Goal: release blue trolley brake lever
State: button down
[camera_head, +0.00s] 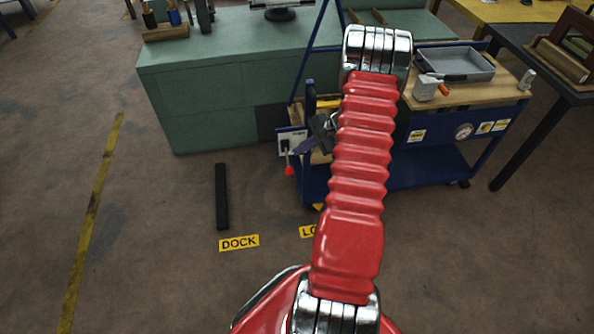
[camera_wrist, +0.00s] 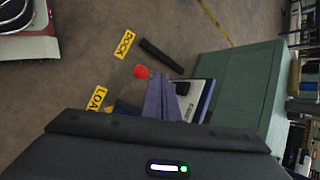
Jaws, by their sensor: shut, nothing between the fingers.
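The blue trolley (camera_head: 425,165) stands at the right, partly hidden behind my red arm. A white plate (camera_head: 292,141) on its left end carries the brake lever, whose red knob (camera_head: 289,171) hangs low. In the wrist view the red knob (camera_wrist: 140,72) shows just beyond the fingertips, and the white plate (camera_wrist: 197,98) is partly hidden behind the fingers. My gripper (camera_head: 297,151) has purple fingers, shut and empty, close to the lever on its right side. It also shows in the wrist view (camera_wrist: 160,84). I cannot tell whether the fingers touch the lever.
A black bar (camera_head: 222,196) lies on the floor left of the trolley, near a yellow DOCK label (camera_head: 239,242). A green workbench (camera_head: 210,95) stands behind. A grey tray (camera_head: 458,66) sits on the trolley top. The floor at front left is clear.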

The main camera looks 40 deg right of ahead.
aim_at(288, 162)
jog(key=s+d+f+m, duration=0.1)
jog(key=s+d+f, duration=0.1)
jog(key=d+f, duration=0.1)
jog(key=s+d+f+m+t, duration=0.1)
jog(key=s+d+f+m, duration=0.1)
jog(key=f, duration=0.4)
jog(key=shift+s+d+f+h, duration=0.15)
jog(key=shift+s+d+h, duration=0.1)
jog(key=shift+d+h, duration=0.2)
jog(key=w+a+f, duration=0.4)
jog(key=w+a, duration=0.1)
jog(key=w, duration=0.1)
jog(key=shift+w+a+f, duration=0.2)
dwell(0.3)
